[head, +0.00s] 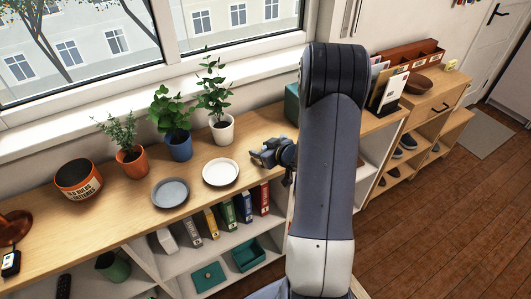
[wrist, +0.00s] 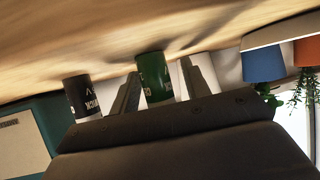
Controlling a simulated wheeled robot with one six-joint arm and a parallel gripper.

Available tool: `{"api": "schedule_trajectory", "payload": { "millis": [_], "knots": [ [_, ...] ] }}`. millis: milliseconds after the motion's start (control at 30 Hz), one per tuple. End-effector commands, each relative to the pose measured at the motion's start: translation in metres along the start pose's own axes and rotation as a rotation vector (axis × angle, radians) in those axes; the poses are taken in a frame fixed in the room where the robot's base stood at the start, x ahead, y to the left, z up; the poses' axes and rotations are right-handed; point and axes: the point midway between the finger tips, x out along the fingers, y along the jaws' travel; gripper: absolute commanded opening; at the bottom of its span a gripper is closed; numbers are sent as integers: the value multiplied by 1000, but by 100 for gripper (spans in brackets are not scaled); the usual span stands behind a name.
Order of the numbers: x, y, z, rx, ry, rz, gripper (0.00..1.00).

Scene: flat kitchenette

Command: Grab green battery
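The green battery (wrist: 154,78), with white lettering, stands on the wooden counter in the wrist view, where the picture is upside down. My gripper (wrist: 160,84) is open, with one dark finger on each side of the battery. A gap shows on the right side; on the left the finger is close, and I cannot tell if it touches. In the head view my gripper (head: 268,156) is low over the counter, beside the white plate, and the battery is hidden.
A black battery (wrist: 80,95) stands left of the fingers in the wrist view. A white plate (head: 220,172), a grey plate (head: 170,193) and potted plants (head: 176,146) are left of my gripper. A teal box (head: 291,104) is partly behind my arm.

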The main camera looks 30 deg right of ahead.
Motion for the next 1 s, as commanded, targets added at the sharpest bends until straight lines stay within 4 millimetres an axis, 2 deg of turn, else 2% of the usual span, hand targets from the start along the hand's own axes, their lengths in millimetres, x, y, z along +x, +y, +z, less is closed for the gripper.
{"api": "schedule_trajectory", "payload": {
  "millis": [67, 533, 800, 1000],
  "knots": [
    [0, 0, 0, 0, 0, 0, 38],
    [0, 0, 0, 0, 0, 0, 0],
    [-2, 0, -3, -1, 1, 0, 0],
    [-14, 0, -25, -4, 4, 2, 0]
  ]
}}
